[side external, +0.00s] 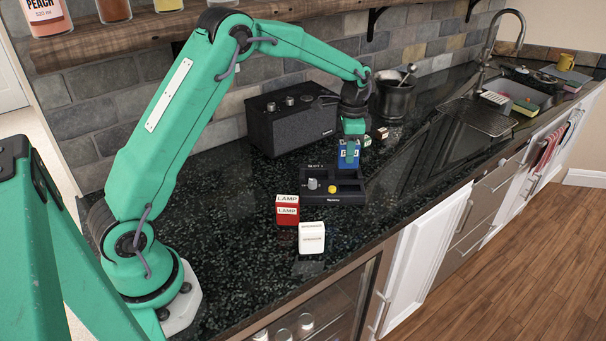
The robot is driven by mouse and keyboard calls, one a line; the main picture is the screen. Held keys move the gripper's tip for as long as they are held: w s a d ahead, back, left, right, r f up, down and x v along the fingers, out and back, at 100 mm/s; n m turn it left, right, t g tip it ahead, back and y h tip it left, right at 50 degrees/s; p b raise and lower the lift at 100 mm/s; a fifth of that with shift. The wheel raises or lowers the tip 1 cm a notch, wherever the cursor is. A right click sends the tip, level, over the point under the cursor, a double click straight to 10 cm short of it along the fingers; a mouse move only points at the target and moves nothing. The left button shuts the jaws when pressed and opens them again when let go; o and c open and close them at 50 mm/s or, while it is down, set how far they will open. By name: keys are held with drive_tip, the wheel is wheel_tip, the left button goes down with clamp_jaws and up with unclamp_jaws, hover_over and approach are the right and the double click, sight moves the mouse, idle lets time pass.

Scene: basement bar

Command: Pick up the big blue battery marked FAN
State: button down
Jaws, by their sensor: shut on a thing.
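The big blue battery (348,160) is at the black tray-like holder marked "Battery" or similar, at its back right part. A white label with dark letters shows on its near face, too small to read. My gripper (353,141) points down from above and is shut on the top of the blue battery. The battery looks upright. Its bottom end is close to the holder (347,199), and I cannot tell whether it touches it. A small grey knob-like piece (312,184) and a yellow one (332,189) are in the holder.
A red block marked LAMP (286,212) and a white block (311,238) stand in front of the holder. A black speaker (290,117) stands behind, and a dark mortar (396,97) behind right. Small cubes (382,133) lie nearby. The counter's right is mostly clear before the sink.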

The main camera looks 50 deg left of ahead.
drive_tip(key=s+d+r, duration=0.4)
drive_tip(key=d+r, duration=0.2)
drive_tip(key=d, duration=0.4)
drive_tip(key=shift+s+r, duration=0.15)
drive_tip(key=shift+s, duration=0.1)
